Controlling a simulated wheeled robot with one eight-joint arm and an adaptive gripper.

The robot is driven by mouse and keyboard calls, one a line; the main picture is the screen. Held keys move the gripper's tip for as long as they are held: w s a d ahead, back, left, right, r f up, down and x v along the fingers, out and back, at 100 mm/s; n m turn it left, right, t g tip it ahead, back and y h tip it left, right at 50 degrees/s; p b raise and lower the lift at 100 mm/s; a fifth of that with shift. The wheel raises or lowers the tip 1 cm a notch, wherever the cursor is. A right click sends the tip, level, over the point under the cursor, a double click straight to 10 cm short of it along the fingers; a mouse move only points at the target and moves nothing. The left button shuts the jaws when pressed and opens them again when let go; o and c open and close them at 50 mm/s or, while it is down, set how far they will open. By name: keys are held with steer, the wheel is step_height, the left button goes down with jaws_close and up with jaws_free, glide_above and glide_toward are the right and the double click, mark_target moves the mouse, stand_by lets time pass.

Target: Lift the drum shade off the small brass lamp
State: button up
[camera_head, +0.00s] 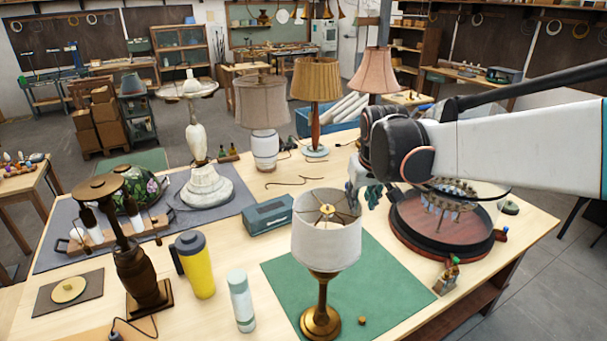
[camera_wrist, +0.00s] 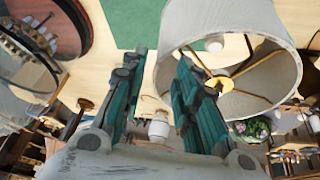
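The small brass lamp (camera_head: 320,321) stands upright on the green mat (camera_head: 390,284). Its off-white drum shade (camera_head: 326,242) is on it, with the spokes and brass hub showing in the open top. My gripper (camera_head: 362,193) is at the shade's right rear, near rim height. In the wrist view the shade (camera_wrist: 276,35) fills the upper right, with its brass hub (camera_wrist: 220,84) inside the ring. My gripper (camera_wrist: 162,57) is open there; the left finger lies outside the shade, and the right finger overlaps its near rim. I cannot tell whether it touches.
A small brass piece (camera_head: 362,321) lies on the mat. A glass dome on a round wooden base (camera_head: 436,246) stands under my arm. A teal box (camera_head: 268,215), yellow mug (camera_head: 197,268) and pale bottle (camera_head: 241,302) stand left of the lamp. Taller shaded lamps (camera_head: 263,105) stand behind.

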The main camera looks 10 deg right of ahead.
mark_target(359, 208)
steer(key=shift+x, duration=2.2)
jaws_close()
steer(key=shift+r, duration=0.15)
step_height(359, 208, up, 15)
steer(key=p, duration=0.9)
steer(key=shift+p, duration=0.35)
